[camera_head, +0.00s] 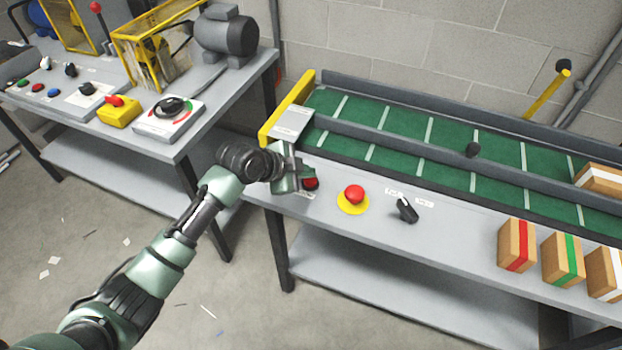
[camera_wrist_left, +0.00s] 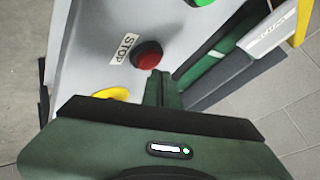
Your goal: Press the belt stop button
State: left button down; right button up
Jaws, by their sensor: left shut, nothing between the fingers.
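The belt stop button is a small round red button (camera_wrist_left: 147,52) in a black ring, with a STOP label (camera_wrist_left: 123,48) beside it in the left wrist view. In the head view the red button (camera_head: 312,184) is partly hidden by my left gripper at the left end of the conveyor table. My left gripper (camera_head: 301,181) is shut and empty, over this end of the table. In the left wrist view its closed fingertips (camera_wrist_left: 159,76) appear right at the button's edge; I cannot tell whether they touch it. My right gripper is out of view.
A red mushroom button (camera_head: 354,194) on a yellow disc and a black knob (camera_head: 406,209) sit to the right. A green button (camera_wrist_left: 201,2) shows at the wrist view's top edge. The green conveyor belt (camera_head: 400,145) lies behind; striped boxes (camera_head: 516,245) stand at right.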

aim_at(307, 182)
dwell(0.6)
pick_arm(q)
jog(key=shift+f, duration=0.55)
dwell(0.3)
jog(key=shift+r+p, duration=0.45)
jog(key=shift+r, duration=0.1)
notch_tip(307, 182, up, 6)
jog(key=p, duration=0.5)
jog(key=shift+p, duration=0.3)
